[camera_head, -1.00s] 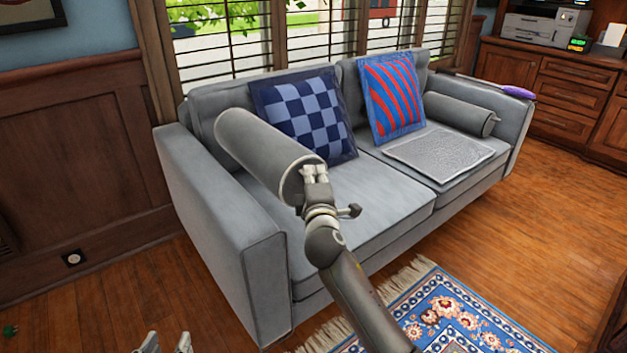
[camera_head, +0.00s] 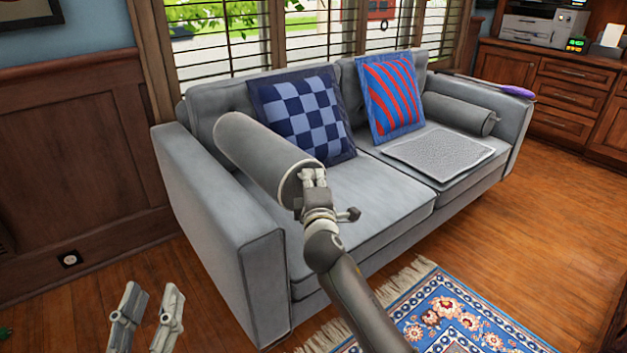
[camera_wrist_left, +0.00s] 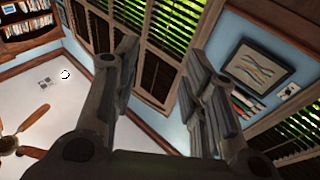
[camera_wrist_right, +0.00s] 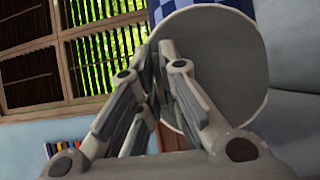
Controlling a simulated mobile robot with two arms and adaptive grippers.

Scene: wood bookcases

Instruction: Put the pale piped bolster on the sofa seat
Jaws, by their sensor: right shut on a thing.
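The bolster (camera_head: 262,150) is a grey cylinder with pale piping round its end. In the head view it appears over the left part of the sofa seat (camera_head: 385,205); I cannot tell whether it touches the seat. My right gripper (camera_head: 314,178) is shut on its near end. The round end face (camera_wrist_right: 215,65) fills much of the right wrist view, beside the fingers. My left gripper (camera_head: 152,292) is open and empty at the lower left, in front of the sofa's left arm. In the left wrist view its fingers (camera_wrist_left: 160,75) stand apart.
A blue checked cushion (camera_head: 303,113) and a red-and-blue striped cushion (camera_head: 391,97) lean on the backrest. A patterned rug (camera_head: 450,315) lies in front.

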